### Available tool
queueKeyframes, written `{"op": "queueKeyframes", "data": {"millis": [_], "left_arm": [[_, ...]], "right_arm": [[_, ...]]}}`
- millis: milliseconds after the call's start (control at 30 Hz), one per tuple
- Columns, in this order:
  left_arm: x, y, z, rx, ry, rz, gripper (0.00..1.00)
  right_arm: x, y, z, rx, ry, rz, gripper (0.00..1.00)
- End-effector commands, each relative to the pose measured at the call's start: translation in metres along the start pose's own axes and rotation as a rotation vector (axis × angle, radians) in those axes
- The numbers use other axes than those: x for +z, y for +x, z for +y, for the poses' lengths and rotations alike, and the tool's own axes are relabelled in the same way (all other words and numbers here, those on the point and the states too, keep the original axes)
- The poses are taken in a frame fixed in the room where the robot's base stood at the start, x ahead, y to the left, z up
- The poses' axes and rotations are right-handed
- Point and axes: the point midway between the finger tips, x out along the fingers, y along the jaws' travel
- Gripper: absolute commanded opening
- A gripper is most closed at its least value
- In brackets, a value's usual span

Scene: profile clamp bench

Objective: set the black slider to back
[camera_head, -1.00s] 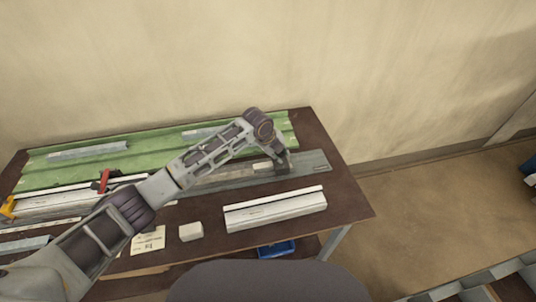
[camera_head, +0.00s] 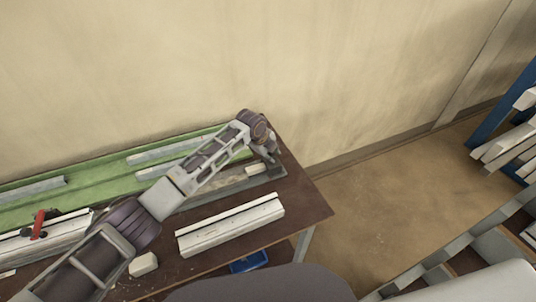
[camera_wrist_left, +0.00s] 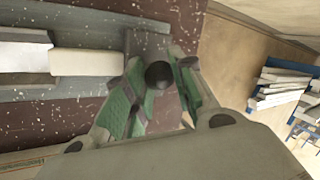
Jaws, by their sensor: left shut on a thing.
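The black slider shows in the left wrist view as a dark round knob (camera_wrist_left: 158,75) on the grey rail (camera_wrist_left: 100,88), close to the rail's end. My left gripper (camera_wrist_left: 160,95) is shut on this knob, with a green-padded finger on either side. In the head view, my left gripper (camera_head: 274,162) is at the right end of the grey rail (camera_head: 205,194) and hides most of the slider. A pale block (camera_head: 255,168) lies on the rail just left of the gripper. My right gripper is not in view.
A white profile (camera_head: 230,226) lies in front of the rail on the brown table (camera_head: 305,204). A small white block (camera_head: 143,264) and a red clamp (camera_head: 39,224) are at the left. A green tray (camera_head: 100,180) runs along the back. The table's right corner is bare.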

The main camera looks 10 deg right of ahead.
Motion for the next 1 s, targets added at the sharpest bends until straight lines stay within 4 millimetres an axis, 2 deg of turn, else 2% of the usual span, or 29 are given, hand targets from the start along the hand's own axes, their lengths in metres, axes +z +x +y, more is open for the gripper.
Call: {"op": "queueKeyframes", "data": {"millis": [133, 267, 300, 467, 733, 1000], "left_arm": [[-0.004, 0.000, -0.003, -0.005, 0.002, 0.005, 0.00], [-0.004, -0.001, -0.003, -0.007, 0.003, 0.005, 0.00], [-0.004, -0.001, -0.003, -0.007, 0.003, 0.006, 0.28], [-0.004, -0.001, -0.003, -0.007, 0.003, 0.006, 0.48], [-0.002, -0.001, -0.002, -0.004, 0.001, 0.003, 0.48], [-0.002, -0.006, -0.002, -0.005, 0.001, 0.003, 0.48]], "right_arm": [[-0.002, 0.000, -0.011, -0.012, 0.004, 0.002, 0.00], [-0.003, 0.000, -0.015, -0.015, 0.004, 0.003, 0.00], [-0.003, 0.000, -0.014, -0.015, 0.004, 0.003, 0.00], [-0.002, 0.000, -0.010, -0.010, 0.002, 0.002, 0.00], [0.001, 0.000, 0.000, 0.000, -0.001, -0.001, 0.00], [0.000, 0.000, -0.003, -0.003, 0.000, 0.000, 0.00]]}}
